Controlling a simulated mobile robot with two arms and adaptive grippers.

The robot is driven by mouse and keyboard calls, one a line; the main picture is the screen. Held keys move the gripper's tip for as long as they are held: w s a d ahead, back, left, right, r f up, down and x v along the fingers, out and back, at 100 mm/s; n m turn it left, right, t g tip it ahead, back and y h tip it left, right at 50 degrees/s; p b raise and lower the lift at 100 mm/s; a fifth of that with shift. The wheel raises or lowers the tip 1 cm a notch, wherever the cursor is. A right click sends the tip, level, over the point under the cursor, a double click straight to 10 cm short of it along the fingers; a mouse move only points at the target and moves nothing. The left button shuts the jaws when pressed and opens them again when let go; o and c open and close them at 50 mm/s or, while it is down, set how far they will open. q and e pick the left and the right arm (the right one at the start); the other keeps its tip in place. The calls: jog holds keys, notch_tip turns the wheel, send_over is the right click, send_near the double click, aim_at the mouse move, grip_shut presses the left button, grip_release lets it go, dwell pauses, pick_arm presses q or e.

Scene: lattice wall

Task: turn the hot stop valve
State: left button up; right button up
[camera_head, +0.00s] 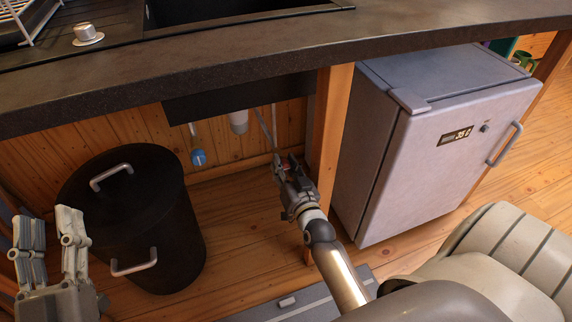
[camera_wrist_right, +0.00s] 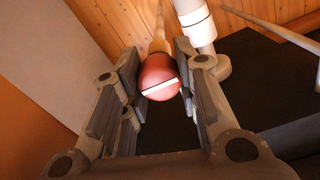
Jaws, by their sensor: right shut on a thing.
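The hot stop valve is a round red knob (camera_wrist_right: 159,78) with a white stripe, on a pale pipe in the right wrist view. My right gripper (camera_wrist_right: 158,85) is shut on it, with one finger on each side. In the head view my right gripper (camera_head: 284,164) reaches under the counter beside a wooden post, and hides most of the red knob. A blue valve knob (camera_head: 198,157) hangs to its left under the sink. My left gripper (camera_head: 47,218) is open and empty at the lower left, in front of the black bin.
A black lidded bin (camera_head: 130,215) stands on the wooden floor at left. A wooden post (camera_head: 329,135) and a grey mini fridge (camera_head: 430,150) are at right. The dark counter (camera_head: 230,65) runs above. A white drain pipe (camera_head: 238,122) hangs near the valves.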

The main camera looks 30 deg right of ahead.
jog(key=o, duration=1)
jog(key=shift+a, duration=0.1)
pick_arm(q)
jog(key=shift+s+r, duration=0.3)
jog(key=shift+s, duration=0.2)
pick_arm(e)
jog(key=shift+s, duration=0.15)
jog(key=shift+s+f, duration=0.1)
jog(key=shift+s, duration=0.2)
pick_arm(q)
jog(key=shift+w+f, duration=0.3)
jog(key=shift+w, duration=0.25)
pick_arm(e)
jog(key=v, duration=1.1)
jog(key=shift+a, duration=0.2)
